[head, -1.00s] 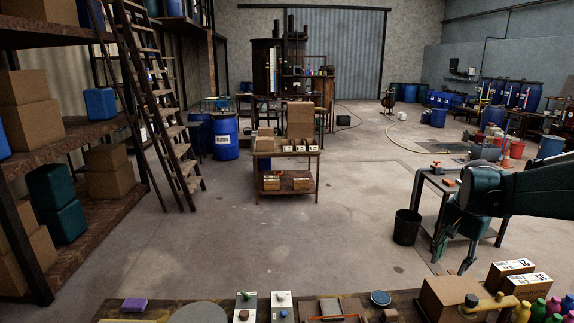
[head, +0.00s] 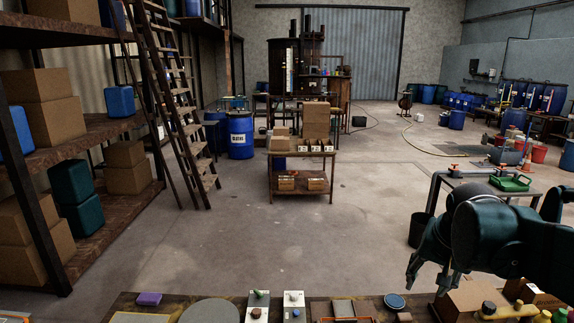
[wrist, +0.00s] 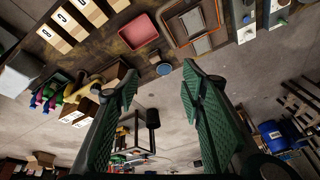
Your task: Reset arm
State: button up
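My gripper (head: 428,284) hangs from my dark green arm at the lower right of the head view, above the floor just beyond the near workbench (head: 128,305). In the wrist view my gripper (wrist: 160,85) shows two green ribbed fingers spread wide, with nothing between them. The floor shows through the gap, and the workbench edge runs beyond the fingertips. The fingers touch nothing that I can see.
On the near bench are a purple block (head: 149,298), a round grey plate (head: 210,312), a blue-topped jar (head: 394,301) and a cardboard box (head: 466,297). Beyond stand a small table with boxes (head: 302,153) and a side table with a green tray (head: 509,183). The middle floor is clear.

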jog(key=s+a+f+n+t, duration=0.1)
jog(key=s+a+f+n, duration=0.1)
jog(key=s+a, duration=0.4)
jog(key=s+a+f+n+t+y, duration=0.1)
jog(key=s+a+f+n+t, duration=0.1)
jog(key=s+a+n, duration=0.2)
jog(key=shift+s+a+f, duration=0.3)
jog(key=shift+s+a, duration=1.45)
jog(key=shift+a, duration=0.1)
jog(key=shift+w, duration=0.1)
jog(key=shift+c, duration=0.5)
dwell(0.5)
